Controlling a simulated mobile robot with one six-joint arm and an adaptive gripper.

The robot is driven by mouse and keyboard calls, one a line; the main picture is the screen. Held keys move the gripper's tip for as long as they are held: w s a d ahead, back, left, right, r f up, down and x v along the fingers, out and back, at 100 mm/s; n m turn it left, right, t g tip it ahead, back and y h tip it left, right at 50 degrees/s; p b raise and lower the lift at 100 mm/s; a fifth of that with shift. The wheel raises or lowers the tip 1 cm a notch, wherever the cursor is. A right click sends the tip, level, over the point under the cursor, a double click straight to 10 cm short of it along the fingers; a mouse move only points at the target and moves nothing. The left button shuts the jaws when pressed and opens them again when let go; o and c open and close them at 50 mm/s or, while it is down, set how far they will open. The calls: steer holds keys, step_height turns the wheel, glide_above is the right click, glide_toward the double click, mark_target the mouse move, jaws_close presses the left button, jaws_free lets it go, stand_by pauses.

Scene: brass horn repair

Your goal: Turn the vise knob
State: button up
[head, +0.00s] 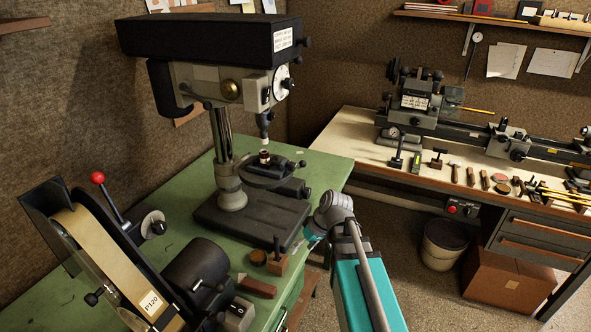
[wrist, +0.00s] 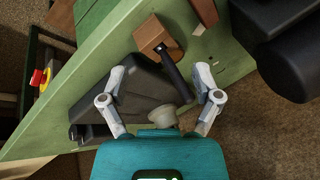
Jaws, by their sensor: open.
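The dark machine vise (head: 268,170) sits on the drill press table in the head view. A small dark knob (head: 302,163) shows at its right end, and a thicker dark cylinder (head: 296,188) lies just below it. My gripper (wrist: 160,70) is open in the wrist view, its two pale fingers spread wide. In the head view my wrist is to the right of the vise and nearer the camera, apart from it; the fingers are mostly hidden there. A pale rounded piece (wrist: 165,115) shows between the fingers; I cannot tell what it is.
A wooden block with a black handle (head: 277,264) stands on the green bench (head: 330,167); the block also shows beyond the fingers in the wrist view (wrist: 152,33). The belt sander (head: 80,235) is at left. The lathe bench (head: 365,128) is at right.

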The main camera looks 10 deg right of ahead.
steer(key=w+d+r+n+t+y+b, duration=0.1)
steer(key=w+d+r+n+t+y, duration=0.35)
steer(key=w, duration=0.45)
steer(key=n+t+y+b, duration=0.2)
steer(key=n+t+y, duration=0.2)
steer(key=n+y, duration=0.1)
glide_toward(295, 167)
steer(key=v, duration=0.4)
steer(key=shift+a+f+m, duration=0.15)
steer(key=shift+a+m, duration=0.1)
steer(key=shift+m, duration=0.1)
steer(key=shift+a, duration=0.1)
steer(key=x, duration=1.3)
steer(key=shift+w+a, duration=0.25)
jaws_close()
